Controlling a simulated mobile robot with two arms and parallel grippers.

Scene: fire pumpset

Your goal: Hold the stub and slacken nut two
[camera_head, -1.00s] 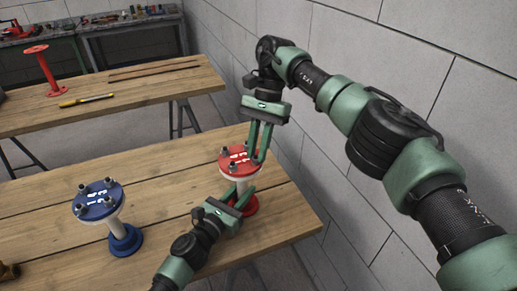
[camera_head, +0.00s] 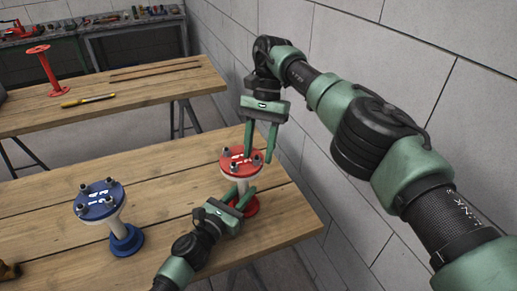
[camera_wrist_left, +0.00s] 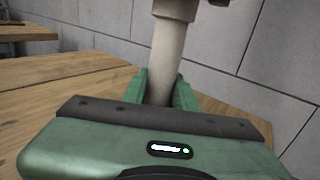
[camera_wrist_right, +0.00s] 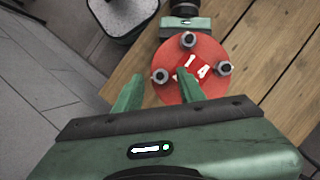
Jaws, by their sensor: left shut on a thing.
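The red-flanged stub (camera_head: 236,157) stands upright on the front bench. It has a pale pipe and several grey nuts on its red top flange (camera_wrist_right: 203,52). My left gripper (camera_head: 242,190) is shut around the pipe (camera_wrist_left: 168,45) below the flange. My right gripper (camera_head: 259,158) points down at the flange, fingers apart and empty. In the right wrist view one grey nut (camera_wrist_right: 159,76) lies between its fingers in the picture; I see no contact. Part of the flange is hidden behind that gripper.
A blue-flanged stub (camera_head: 100,201) stands left on the same bench (camera_head: 165,205). A rear bench (camera_head: 130,92) holds a red stand (camera_head: 46,75) and a yellow-handled tool (camera_head: 88,100). A grey block wall (camera_head: 350,150) is close on the right.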

